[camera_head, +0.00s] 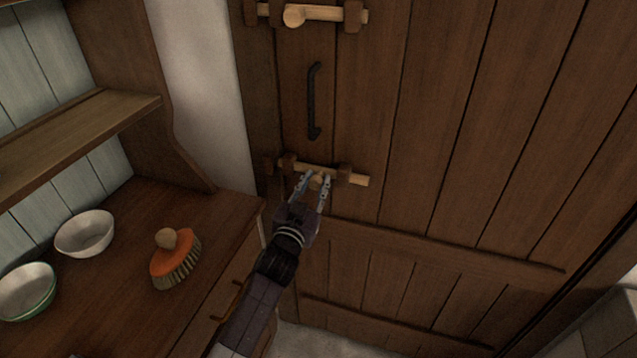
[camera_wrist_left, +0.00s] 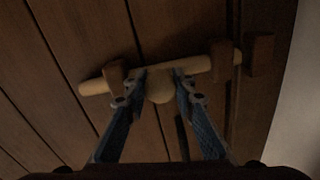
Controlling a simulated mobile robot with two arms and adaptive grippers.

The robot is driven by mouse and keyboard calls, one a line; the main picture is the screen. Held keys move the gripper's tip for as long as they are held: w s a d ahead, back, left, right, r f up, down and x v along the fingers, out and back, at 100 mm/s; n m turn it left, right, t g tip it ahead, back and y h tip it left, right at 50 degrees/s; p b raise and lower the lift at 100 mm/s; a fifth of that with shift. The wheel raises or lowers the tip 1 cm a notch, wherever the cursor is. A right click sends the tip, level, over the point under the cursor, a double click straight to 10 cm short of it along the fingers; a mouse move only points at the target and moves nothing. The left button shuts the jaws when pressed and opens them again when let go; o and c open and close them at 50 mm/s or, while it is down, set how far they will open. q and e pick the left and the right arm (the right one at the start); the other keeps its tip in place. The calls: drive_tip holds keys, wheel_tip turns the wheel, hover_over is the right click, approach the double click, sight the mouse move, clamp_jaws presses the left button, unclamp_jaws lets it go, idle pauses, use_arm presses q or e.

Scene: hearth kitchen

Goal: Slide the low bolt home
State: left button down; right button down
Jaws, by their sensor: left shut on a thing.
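The low bolt (camera_head: 330,173) is a pale wooden bar lying across two dark brackets on the plank door (camera_head: 430,120). It also shows in the left wrist view (camera_wrist_left: 97,87). Its round knob (camera_wrist_left: 160,92) sits between the fingers of my left gripper (camera_head: 314,183), which is shut on it. The bar's frame-side end sticks out a little past its bracket (camera_wrist_left: 220,62), toward the dark keeper block (camera_wrist_left: 258,54) on the frame side. My right gripper is not in view.
An upper bolt (camera_head: 325,13) with a round knob crosses the door above a black handle (camera_head: 313,100). A wooden dresser (camera_head: 110,200) at left holds an orange brush (camera_head: 172,262) and two bowls (camera_head: 85,234). My left arm passes close to the dresser's edge.

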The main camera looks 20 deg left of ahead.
sight(304, 171)
use_arm(q)
drive_tip(key=a, duration=0.4)
drive_tip(key=shift+w+a+p, duration=0.1)
drive_tip(key=shift+a+p, duration=0.1)
drive_tip(key=shift+p, duration=0.15)
drive_tip(key=shift+d, duration=0.1)
drive_tip(key=c, duration=2)
unclamp_jaws()
drive_tip(key=o, duration=0.4)
drive_tip(key=shift+a, duration=0.25)
drive_tip(key=shift+s+d, duration=0.2)
drive_tip(key=shift+s, duration=0.1)
drive_tip(key=s, duration=1.1)
drive_tip(key=shift+s+a, duration=0.1)
drive_tip(key=shift+s, duration=0.15)
